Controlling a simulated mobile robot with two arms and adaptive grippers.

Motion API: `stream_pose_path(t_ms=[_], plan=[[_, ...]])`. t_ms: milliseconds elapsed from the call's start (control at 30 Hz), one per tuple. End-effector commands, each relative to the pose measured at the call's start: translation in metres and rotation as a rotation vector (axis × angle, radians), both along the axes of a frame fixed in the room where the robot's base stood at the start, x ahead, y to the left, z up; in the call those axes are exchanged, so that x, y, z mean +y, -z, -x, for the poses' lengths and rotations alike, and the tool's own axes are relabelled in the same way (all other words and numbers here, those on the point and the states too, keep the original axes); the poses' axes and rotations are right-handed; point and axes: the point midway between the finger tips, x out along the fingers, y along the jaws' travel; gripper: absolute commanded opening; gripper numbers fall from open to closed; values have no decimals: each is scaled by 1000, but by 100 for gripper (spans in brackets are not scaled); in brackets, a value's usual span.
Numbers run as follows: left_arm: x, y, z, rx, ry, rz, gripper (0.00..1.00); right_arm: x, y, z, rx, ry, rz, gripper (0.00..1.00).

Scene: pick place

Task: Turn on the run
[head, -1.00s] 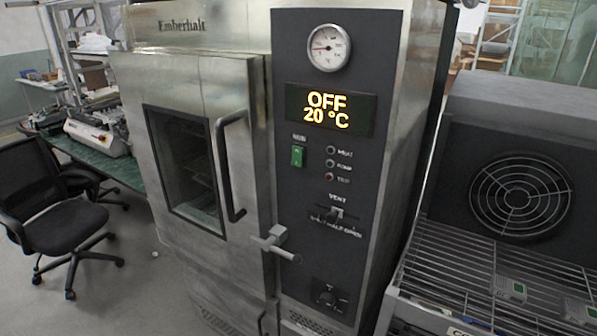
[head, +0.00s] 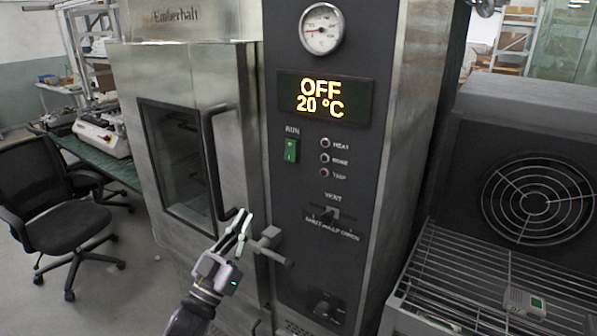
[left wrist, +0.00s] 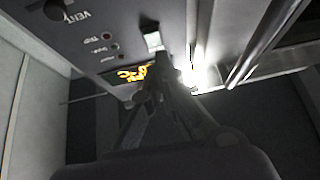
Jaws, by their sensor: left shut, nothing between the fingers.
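The green RUN switch (head: 291,151) is on the dark control panel of the oven, under the RUN label. The display (head: 324,98) above it reads OFF and 20 °C. My left gripper (head: 245,217) is shut and empty, in front of the oven door's edge, below and left of the switch and apart from it in the head view. In the left wrist view the switch (left wrist: 153,41) shows pale just beyond my gripper's fingers (left wrist: 160,78), and the display (left wrist: 128,74) is partly hidden behind them. My right gripper is not in view.
The door's black handle (head: 212,160) and the metal latch lever (head: 272,244) are close to my left gripper. The VENT slider (head: 328,214), a knob (head: 325,307) and a gauge (head: 321,28) share the panel. A wire rack (head: 470,280) stands at right.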

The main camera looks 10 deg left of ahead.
Motion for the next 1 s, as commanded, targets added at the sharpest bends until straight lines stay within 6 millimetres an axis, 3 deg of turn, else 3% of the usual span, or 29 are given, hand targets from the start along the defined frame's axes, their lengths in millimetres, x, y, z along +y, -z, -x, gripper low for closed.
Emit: stream_pose_path(t_ms=[67,167,567,767,1000], plan=[[-3,-21,8,-57,21,1,0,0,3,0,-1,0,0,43],[-5,-35,13,-89,34,2,0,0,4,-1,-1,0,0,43],[-6,-39,12,-94,35,2,0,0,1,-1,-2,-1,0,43],[-12,-58,-6,-95,36,4,0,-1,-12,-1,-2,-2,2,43],[-26,-91,-44,-94,35,5,0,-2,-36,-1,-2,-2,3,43]])
